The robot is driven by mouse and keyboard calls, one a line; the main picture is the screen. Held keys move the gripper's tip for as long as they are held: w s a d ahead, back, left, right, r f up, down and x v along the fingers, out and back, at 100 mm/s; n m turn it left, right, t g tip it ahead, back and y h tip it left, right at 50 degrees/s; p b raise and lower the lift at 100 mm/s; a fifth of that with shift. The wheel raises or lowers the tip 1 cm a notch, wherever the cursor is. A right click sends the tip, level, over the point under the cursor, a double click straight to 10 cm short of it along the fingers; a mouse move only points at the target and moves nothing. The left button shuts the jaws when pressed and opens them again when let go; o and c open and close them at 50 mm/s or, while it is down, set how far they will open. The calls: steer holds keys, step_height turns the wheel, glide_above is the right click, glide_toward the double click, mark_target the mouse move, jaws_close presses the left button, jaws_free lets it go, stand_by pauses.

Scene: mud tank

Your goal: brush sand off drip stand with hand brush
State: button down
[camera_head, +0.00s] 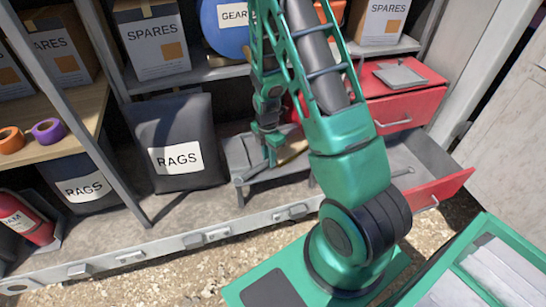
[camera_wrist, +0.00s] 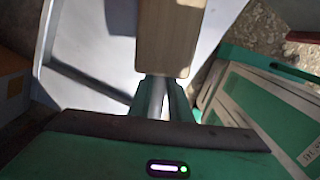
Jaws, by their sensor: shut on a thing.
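The hand brush shows in the wrist view as a pale wooden block (camera_wrist: 166,38) with a metal neck between my fingers. My gripper (camera_wrist: 160,98) is shut on that neck. In the head view my gripper (camera_head: 270,150) is low at the shelving, at the drip stand, and a tan bit of the brush (camera_head: 294,153) shows beside it. The drip stand (camera_head: 240,165) is a grey metal frame on the bottom shelf, partly behind my arm. A pale grey surface fills the middle of the wrist view, probably the stand. I cannot make out sand or whether the bristles touch the stand.
A black RAGS bin (camera_head: 175,140) stands close left of the stand. A red cabinet (camera_head: 405,95) with an open lower drawer (camera_head: 435,190) is to its right. SPARES boxes (camera_head: 152,40) and a blue GEAR drum (camera_head: 225,25) are above. A shelf post (camera_head: 105,120) stands left.

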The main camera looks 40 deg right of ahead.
steer(key=shift+w+a+r, duration=0.1)
steer(key=shift+w+a, duration=0.15)
steer(key=shift+a, duration=0.55)
steer(key=shift+w+a+f, duration=0.1)
steer(key=shift+w+a, duration=0.2)
steer(key=shift+a, duration=0.45)
steer(key=shift+w+a+r, duration=0.1)
steer(key=shift+w+a, duration=0.15)
steer(key=shift+a, duration=0.55)
steer(key=shift+w+r, duration=0.2)
steer(key=shift+r, duration=0.2)
steer(key=r, duration=0.5)
steer(key=shift+s+d, duration=0.15)
steer(key=shift+d, duration=0.2)
